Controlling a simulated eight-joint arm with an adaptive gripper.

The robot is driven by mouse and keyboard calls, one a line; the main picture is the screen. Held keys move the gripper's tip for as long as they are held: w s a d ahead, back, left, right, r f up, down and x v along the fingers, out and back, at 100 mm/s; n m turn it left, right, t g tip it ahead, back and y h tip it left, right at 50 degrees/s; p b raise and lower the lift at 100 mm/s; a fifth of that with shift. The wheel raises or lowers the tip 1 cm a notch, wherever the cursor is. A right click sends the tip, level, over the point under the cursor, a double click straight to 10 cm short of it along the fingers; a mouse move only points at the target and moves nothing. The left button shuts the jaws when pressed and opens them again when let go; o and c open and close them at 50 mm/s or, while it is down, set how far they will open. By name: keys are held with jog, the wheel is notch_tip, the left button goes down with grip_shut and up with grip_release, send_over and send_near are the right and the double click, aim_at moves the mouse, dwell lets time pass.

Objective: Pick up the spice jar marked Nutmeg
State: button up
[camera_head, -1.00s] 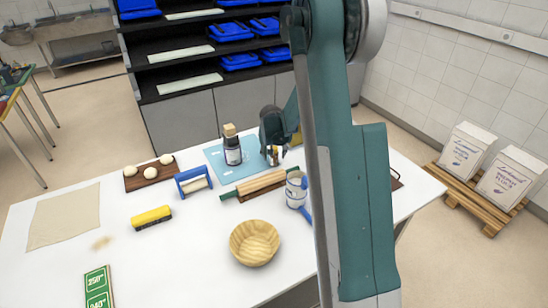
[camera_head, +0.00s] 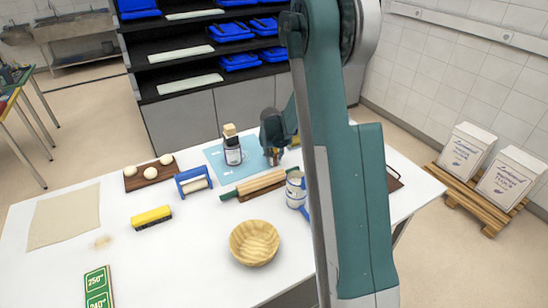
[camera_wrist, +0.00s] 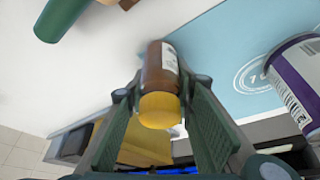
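A brown jar with a yellow cap (camera_wrist: 160,85) stands between my gripper's fingers in the wrist view, with part of a white label on its right side. The label's words cannot be read. My gripper (camera_wrist: 163,88) is open, a finger on each side of the jar with small gaps visible. In the head view my gripper (camera_head: 272,155) is over the right edge of the light blue mat (camera_head: 213,153) and mostly hides this jar. A jar with a purple and white label (camera_wrist: 297,80) is at the wrist view's right edge.
A rolling pin (camera_head: 262,184) lies just in front of the mat; its green handle (camera_wrist: 60,15) shows in the wrist view. A white and blue cup (camera_head: 294,192) and a wooden bowl (camera_head: 254,243) stand nearer.

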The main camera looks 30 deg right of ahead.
jog(key=c, duration=0.4)
jog(key=shift+o, duration=0.2)
jog(key=shift+r, duration=0.1)
notch_tip(320, 180, up, 10)
dwell(0.5)
